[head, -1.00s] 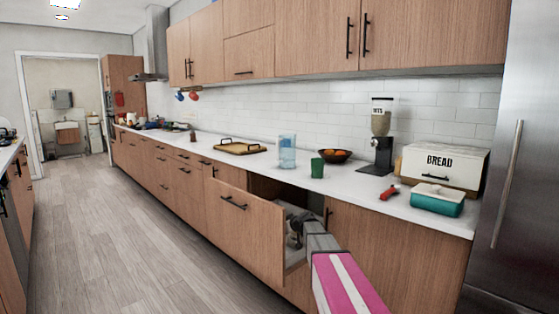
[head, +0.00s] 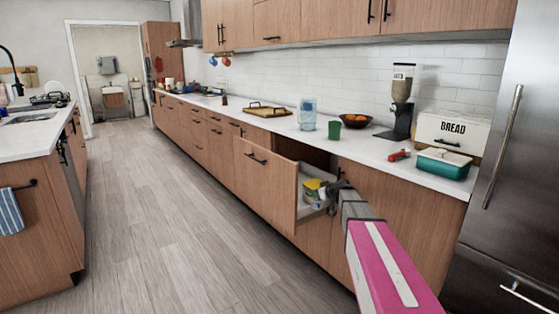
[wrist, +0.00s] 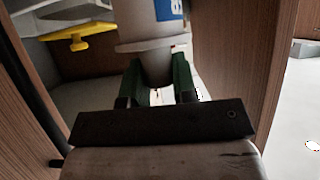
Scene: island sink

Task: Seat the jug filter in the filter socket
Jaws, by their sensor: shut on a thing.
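The jug filter, as it appears, is a pale grey cylinder with a collar and a blue patch (wrist: 150,27) in the wrist view. My gripper (wrist: 156,72) has its green fingers shut on its narrow end, between the wooden sides of the open drawer. In the head view my gripper (head: 332,196) is at the drawer's right side, small and partly hidden by my arm. A clear bluish jug (head: 307,114) stands upright on the counter above the drawer. I cannot make out the filter socket in either view.
The open drawer (head: 268,188) juts into the aisle and holds a yellow item (head: 312,185) and pale things. A green cup (head: 335,130), fruit bowl (head: 355,121), dispenser (head: 398,100) and tray (head: 268,110) stand on the counter. The floor left of the drawer is clear.

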